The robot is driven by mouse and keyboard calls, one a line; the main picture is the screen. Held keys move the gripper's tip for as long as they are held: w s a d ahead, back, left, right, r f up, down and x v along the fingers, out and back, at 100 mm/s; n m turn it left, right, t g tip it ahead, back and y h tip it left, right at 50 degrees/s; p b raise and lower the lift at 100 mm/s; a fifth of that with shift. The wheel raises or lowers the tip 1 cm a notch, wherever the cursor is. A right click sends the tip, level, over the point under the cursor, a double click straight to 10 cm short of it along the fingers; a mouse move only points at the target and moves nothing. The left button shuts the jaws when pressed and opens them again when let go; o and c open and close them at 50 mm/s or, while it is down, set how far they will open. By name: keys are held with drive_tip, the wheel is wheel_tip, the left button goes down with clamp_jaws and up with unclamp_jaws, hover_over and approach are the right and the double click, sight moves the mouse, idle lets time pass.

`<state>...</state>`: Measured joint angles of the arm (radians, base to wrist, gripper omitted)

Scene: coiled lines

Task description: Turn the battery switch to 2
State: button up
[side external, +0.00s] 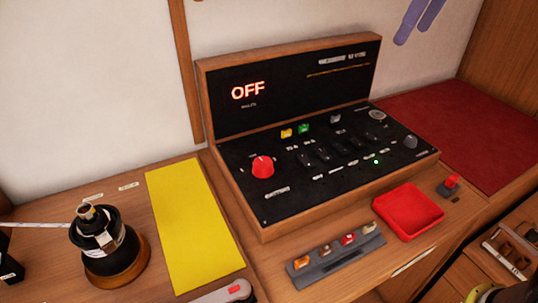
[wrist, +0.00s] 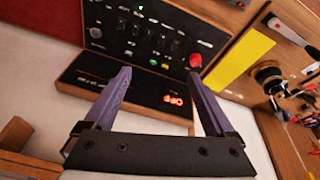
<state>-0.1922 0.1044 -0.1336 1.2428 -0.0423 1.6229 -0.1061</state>
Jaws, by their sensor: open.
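The battery switch is a red knob (side external: 262,167) at the left of the black panel (side external: 285,195); a faint pale mark shows on its top. The display (side external: 248,91) on the upright back panel reads OFF in red. My gripper (side external: 414,32) is at the top right of the side view, high above the panel and apart from it. In the wrist view my gripper (wrist: 158,73) is open and empty, with two purple fingers. The red knob (wrist: 195,61) shows beyond the right finger, and the panel appears upside down. The markings around the knob are too small to read.
Yellow (side external: 286,133), green (side external: 303,129) and grey (side external: 410,142) controls share the panel with several black switches. A yellow mat (side external: 190,225) and black winch (side external: 108,250) stand left. A red tray (side external: 408,212) and a fuse strip (side external: 335,258) lie in front.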

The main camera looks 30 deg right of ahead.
drive_tip(key=w+a+f+n+g, duration=0.1)
drive_tip(key=w+a+f, duration=0.2)
drive_tip(key=w+a, duration=0.4)
drive_tip(key=n+g, duration=0.2)
hover_over(263, 162)
wheel_tip(263, 162, down, 17)
drive_tip(key=shift+h, duration=0.3)
wheel_tip(263, 162, down, 14)
drive_tip(key=shift+r, duration=0.15)
drive_tip(key=shift+c, duration=0.2)
drive_tip(key=c, duration=1.3)
drive_tip(key=shift+c, duration=0.2)
